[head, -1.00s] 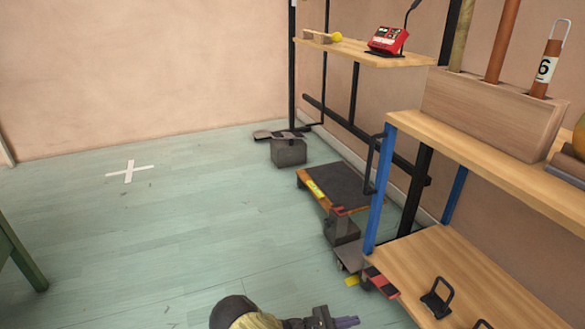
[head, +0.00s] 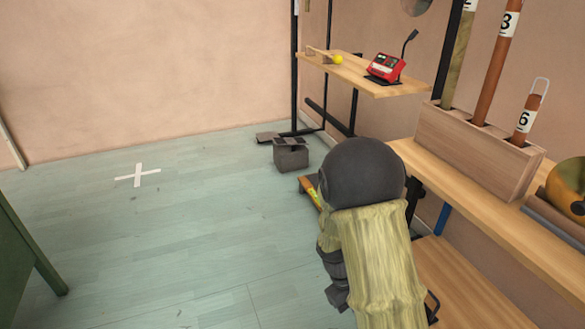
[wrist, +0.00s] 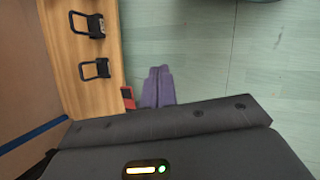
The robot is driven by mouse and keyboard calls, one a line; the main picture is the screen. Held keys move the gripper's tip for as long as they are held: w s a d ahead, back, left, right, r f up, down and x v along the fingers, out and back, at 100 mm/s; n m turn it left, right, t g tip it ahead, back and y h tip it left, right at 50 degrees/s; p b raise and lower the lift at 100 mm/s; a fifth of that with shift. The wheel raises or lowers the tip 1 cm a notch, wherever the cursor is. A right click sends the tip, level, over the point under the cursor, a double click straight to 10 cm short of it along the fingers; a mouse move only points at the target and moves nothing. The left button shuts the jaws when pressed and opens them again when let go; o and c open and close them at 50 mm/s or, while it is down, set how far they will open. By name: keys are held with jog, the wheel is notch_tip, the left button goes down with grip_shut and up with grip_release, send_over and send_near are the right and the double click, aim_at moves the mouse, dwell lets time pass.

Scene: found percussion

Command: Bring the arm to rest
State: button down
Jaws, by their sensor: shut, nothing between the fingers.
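My gripper's purple fingers (wrist: 158,87) show in the wrist view, closed together with nothing between them. They hang over the green floor (wrist: 200,45), just right of the edge of a wooden shelf board (wrist: 72,62). In the head view my arm, with a dark rounded joint and a yellowish sleeve, rises right of centre. The fingertips cannot be made out there. The arm hides part of the low cart and of the lower shelf.
The wooden rack (head: 480,155) with numbered tubes stands on the right bench. A red device (head: 386,68) sits on the far shelf (head: 365,78). Two black handled pieces (wrist: 88,25) (wrist: 95,69) stand on the shelf board. A grey box (head: 291,156) is on the floor. Floor at left is open around a white cross (head: 138,175).

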jog(key=s+r+m+t+y+p, duration=0.2)
jog(key=r+m+p, duration=0.1)
jog(key=r+p, duration=2)
jog(key=s+r+m+t+y+p, duration=0.2)
jog(key=r+p, duration=2)
jog(key=r, duration=1.3)
jog(key=shift+s+a+r+m+t+p, duration=0.4)
jog(key=shift+s+m+t, duration=0.2)
jog(key=shift+s+t, duration=0.15)
